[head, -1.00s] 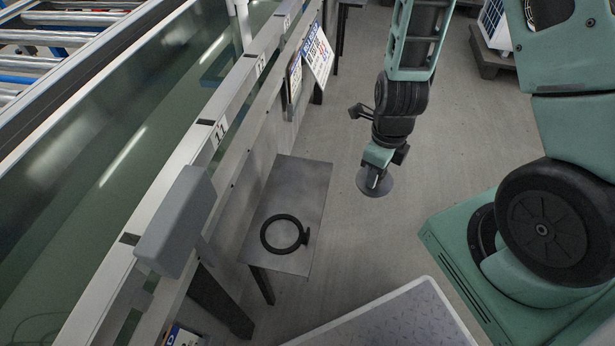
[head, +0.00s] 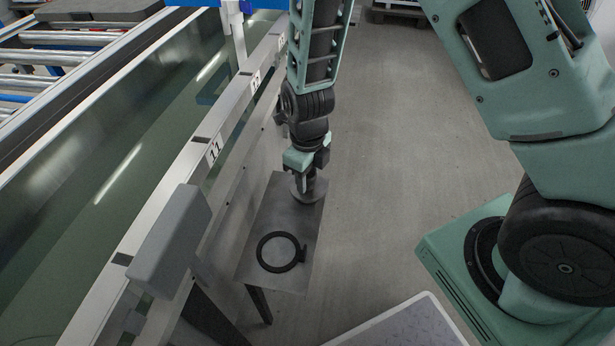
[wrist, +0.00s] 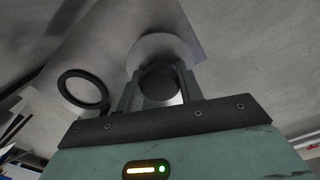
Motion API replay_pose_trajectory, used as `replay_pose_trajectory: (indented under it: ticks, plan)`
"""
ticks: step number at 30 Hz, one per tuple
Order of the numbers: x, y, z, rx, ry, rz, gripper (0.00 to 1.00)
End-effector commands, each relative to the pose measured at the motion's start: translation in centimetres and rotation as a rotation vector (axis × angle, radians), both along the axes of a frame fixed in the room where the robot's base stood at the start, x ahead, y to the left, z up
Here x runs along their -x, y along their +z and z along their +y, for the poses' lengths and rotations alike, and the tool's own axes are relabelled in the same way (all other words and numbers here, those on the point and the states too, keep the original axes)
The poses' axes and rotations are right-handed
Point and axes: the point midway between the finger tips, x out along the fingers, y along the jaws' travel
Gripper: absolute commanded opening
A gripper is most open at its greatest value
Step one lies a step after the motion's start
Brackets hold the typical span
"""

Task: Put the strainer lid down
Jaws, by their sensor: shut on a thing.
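My gripper (head: 309,177) is shut on the strainer lid (head: 306,194), a grey disc, over the far end of a small grey metal table (head: 256,222). In the wrist view the lid (wrist: 152,48) shows as a pale disc with a dark round knob between the two fingers of my gripper (wrist: 160,88). I cannot tell whether the lid touches the table top. A black ring with a small tab (head: 281,252) lies flat on the near part of the table, apart from the lid.
A rail with number labels (head: 214,150) and a grey block (head: 171,240) run along the table's left side, beside a long green-floored trough (head: 120,170). Open floor (head: 400,150) lies to the table's right. A pale flat-topped platform (head: 405,325) is at the bottom.

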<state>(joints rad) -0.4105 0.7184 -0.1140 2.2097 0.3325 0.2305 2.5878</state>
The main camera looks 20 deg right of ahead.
Motion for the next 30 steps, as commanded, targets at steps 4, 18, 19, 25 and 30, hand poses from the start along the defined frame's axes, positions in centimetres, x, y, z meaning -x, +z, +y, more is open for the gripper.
replay_pose_trajectory:
  ticks: [4, 18, 19, 25, 30]
  plan:
    - [-0.1, -0.7, 0.1, -0.001, 0.0, -0.001, 0.09]
    - [0.0, -0.7, 0.0, -0.001, 0.001, -0.001, 0.58]
    - [0.0, -0.7, 0.0, -0.001, 0.001, -0.001, 0.58]
    - [0.0, -0.7, 0.0, -0.001, 0.001, -0.001, 0.58]
    - [-0.1, 0.4, 0.0, -0.001, 0.001, -0.003, 0.58]
